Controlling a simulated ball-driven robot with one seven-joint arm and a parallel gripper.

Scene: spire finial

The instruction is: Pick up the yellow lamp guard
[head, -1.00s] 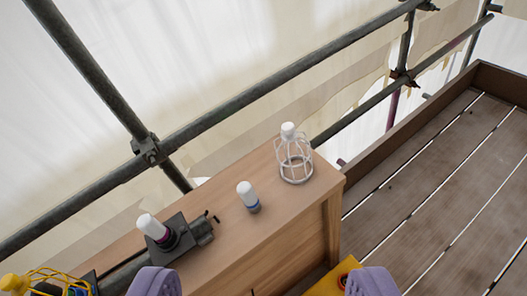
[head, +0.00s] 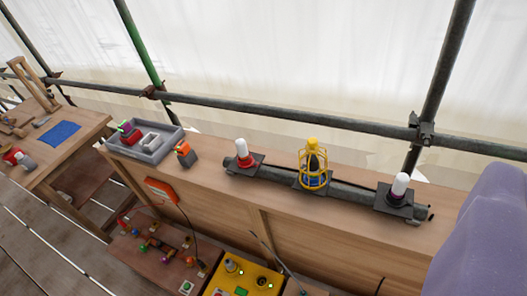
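The yellow lamp guard (head: 302,178) is a wire cage with a yellow top. It stands upright around a dark lamp on the middle mount of a dark grey bar (head: 350,196) along the wooden bench top. White-capped lamps stand on the mounts on both sides, the left one (head: 242,150) with a red ring and the right one (head: 399,188) with a dark ring. A large purple part of my gripper (head: 482,240) fills the lower right corner, apart from the guard. Its fingertips cannot be made out, nor whether it is open or shut.
A grey tray (head: 172,134) and an orange-and-dark block (head: 186,153) are on the bench's left end. Scaffold tubes (head: 290,116) run behind it. Below are a yellow control box (head: 222,287) and an orange case (head: 161,191). Another wooden table (head: 85,140) stands at left.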

